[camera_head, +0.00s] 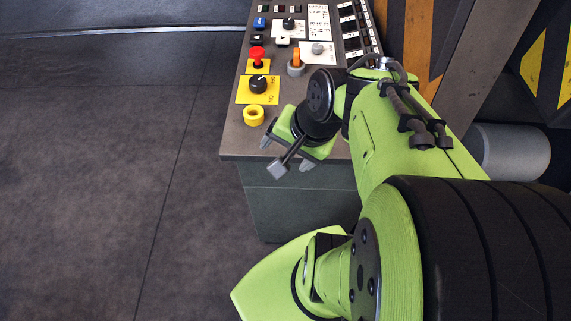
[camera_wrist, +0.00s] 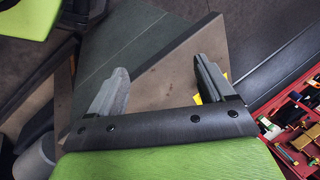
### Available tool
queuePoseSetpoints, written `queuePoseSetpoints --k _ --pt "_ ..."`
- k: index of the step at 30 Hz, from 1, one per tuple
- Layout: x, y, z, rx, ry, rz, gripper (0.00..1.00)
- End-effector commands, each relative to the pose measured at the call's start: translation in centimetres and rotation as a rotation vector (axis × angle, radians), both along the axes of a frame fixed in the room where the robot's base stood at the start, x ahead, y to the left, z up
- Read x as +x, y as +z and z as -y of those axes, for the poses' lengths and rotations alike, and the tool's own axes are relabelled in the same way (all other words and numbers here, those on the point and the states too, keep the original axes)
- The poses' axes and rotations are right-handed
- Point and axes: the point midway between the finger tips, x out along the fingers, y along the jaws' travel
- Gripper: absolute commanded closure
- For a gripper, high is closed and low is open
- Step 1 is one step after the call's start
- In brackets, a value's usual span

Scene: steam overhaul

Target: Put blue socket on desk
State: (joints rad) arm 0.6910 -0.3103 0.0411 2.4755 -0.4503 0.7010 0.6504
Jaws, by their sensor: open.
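The desk (camera_head: 237,140) is a metal-topped control desk in the upper middle of the head view. Its bare corner (camera_wrist: 165,75) shows between my fingers in the wrist view. My gripper (camera_head: 286,153) is at the desk's near edge, to the right of and nearer than a yellow ring (camera_head: 253,115). In the wrist view my gripper (camera_wrist: 161,66) is open, with its grey fingers wide apart and nothing between them. I cannot make out a blue socket for sure in either view.
The desk carries a blue button (camera_head: 260,22), a red mushroom button (camera_head: 257,55), a black rotary switch (camera_head: 258,84) and an orange-topped part (camera_head: 296,62). A red tray (camera_wrist: 283,131) with small coloured parts is at the wrist view's right. Open floor (camera_head: 95,170) lies left.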

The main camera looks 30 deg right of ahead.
Motion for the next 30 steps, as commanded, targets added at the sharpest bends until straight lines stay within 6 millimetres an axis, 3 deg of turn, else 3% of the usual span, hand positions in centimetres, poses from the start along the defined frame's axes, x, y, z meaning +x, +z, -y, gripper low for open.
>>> queuePoseSetpoints --k 1,3,9,20,23,27,30 --pt "-0.9 1.1 -1.7 -0.115 0.178 0.029 0.18" --pt "-2.3 2.5 -3.0 -0.259 0.4 0.065 0.18" --pt "-5.6 4.8 -4.4 -0.489 0.79 0.159 0.18" --pt "-6.1 5.2 -4.4 -0.519 0.846 0.172 0.18" --pt "-6.1 6.8 -4.4 -0.519 0.846 0.172 0.18" --pt "-6.1 10.7 -4.4 -0.519 0.845 0.172 0.18" --pt "-6.1 12.1 -4.4 -0.519 0.845 0.172 0.18"
